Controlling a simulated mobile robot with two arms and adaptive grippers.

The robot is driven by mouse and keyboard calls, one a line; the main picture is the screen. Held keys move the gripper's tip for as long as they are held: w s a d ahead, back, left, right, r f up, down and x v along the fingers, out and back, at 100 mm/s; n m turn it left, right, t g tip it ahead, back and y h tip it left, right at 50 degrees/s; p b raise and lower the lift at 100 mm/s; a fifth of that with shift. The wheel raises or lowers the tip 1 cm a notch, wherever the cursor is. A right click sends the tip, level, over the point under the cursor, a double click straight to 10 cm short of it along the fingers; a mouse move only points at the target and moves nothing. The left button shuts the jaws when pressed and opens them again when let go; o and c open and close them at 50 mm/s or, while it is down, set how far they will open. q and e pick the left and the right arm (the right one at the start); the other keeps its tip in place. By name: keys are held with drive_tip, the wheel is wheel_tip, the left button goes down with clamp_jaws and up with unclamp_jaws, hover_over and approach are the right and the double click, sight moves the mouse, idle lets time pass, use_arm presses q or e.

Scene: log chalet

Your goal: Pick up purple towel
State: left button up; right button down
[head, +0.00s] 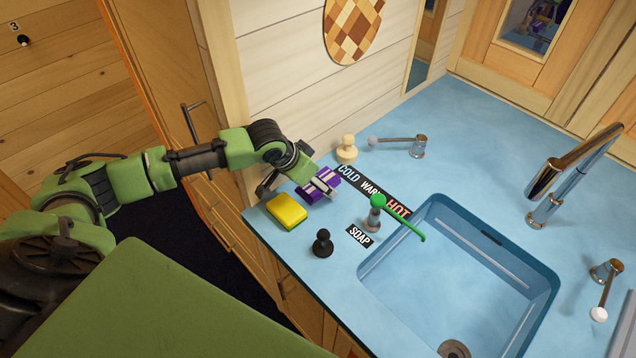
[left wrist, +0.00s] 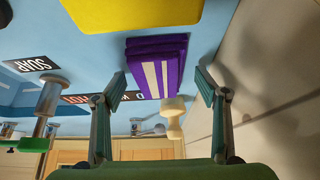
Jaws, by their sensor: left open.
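The purple towel (head: 318,186), folded with white stripes, lies on the blue counter near its left end. It also shows in the left wrist view (left wrist: 170,66), between the fingertips of my left gripper (left wrist: 160,80). My left gripper (head: 300,182) is open, with one finger on each side of the towel and not closed on it. In the head view its fingers partly cover the towel. Whether a finger touches the towel I cannot tell. My right gripper is not in view.
A yellow sponge (head: 287,211) lies close in front of the towel. A black pawn-shaped piece (head: 322,243), a cream one (head: 346,149) and a soap dispenser (head: 374,212) stand nearby. The sink (head: 545,275) is to the right. A wall rises behind the towel.

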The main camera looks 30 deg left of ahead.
use_arm(q)
drive_tip(key=shift+f, duration=0.3)
idle(0.5)
drive_tip(key=c, duration=0.9)
